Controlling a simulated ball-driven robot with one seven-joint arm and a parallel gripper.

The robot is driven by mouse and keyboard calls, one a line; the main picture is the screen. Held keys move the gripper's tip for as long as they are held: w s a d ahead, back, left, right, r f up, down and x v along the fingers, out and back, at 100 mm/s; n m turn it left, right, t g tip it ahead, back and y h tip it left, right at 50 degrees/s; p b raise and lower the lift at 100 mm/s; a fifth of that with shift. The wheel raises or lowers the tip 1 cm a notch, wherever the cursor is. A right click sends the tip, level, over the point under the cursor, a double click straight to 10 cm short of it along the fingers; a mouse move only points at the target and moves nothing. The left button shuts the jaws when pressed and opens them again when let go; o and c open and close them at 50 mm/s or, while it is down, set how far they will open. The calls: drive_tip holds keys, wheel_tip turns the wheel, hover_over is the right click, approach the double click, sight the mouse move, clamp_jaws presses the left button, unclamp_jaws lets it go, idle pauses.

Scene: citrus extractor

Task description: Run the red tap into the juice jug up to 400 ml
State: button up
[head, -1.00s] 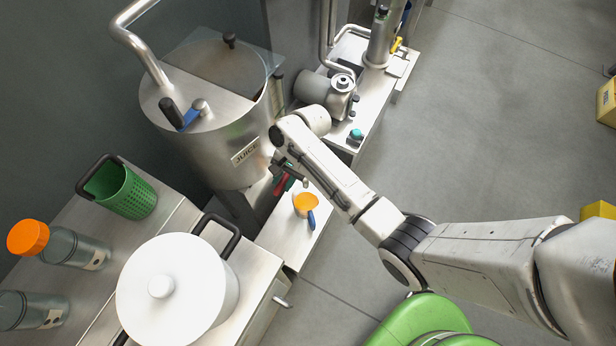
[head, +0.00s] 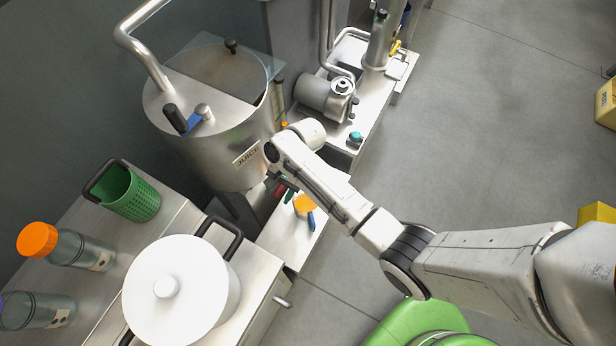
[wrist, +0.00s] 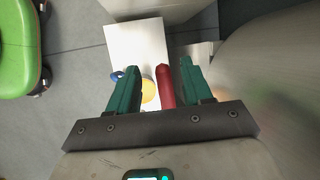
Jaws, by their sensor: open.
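The steel tank marked JUICE (head: 218,150) stands at upper left, with the red tap (head: 281,188) low on its front, partly hidden by my arm. In the wrist view the red tap handle (wrist: 165,86) lies between the green fingers of my gripper (wrist: 160,85). The fingers are open, with a visible gap on the left of the handle and the right finger close beside it. The juice jug (head: 304,205) looks orange inside, has a blue handle and stands on the steel shelf below the tap. In the wrist view the jug (wrist: 149,92) is partly hidden. Its level cannot be read.
A pump (head: 325,95) and a teal button (head: 355,138) are behind my arm. Open floor (head: 480,120) lies to the right.

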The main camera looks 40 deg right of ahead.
drive_tip(key=shift+s+a+p, duration=0.3)
drive_tip(key=shift+a, duration=0.35)
drive_tip(key=shift+s+a+p, duration=0.25)
drive_tip(key=shift+a+p, duration=0.1)
drive_tip(key=shift+a, duration=0.3)
drive_tip(key=shift+s+a+p, duration=0.3)
drive_tip(key=shift+a, duration=0.35)
drive_tip(key=v, duration=1)
drive_tip(key=shift+d+r, duration=0.2)
drive_tip(key=shift+r, duration=0.2)
drive_tip(key=s+d+r+n+h+b, duration=0.1)
drive_tip(key=s+d+n, duration=0.3)
drive_tip(key=s, duration=0.5)
drive_tip(key=s+d+r+n+h, duration=0.2)
drive_tip(key=s+d+n+h, duration=0.2)
drive_tip(key=s+n, duration=0.5)
drive_tip(key=shift+s+d+r+b, duration=0.25)
drive_tip(key=shift+s+b, duration=0.15)
drive_tip(key=shift+s, duration=0.45)
drive_tip(key=shift+a, duration=0.1)
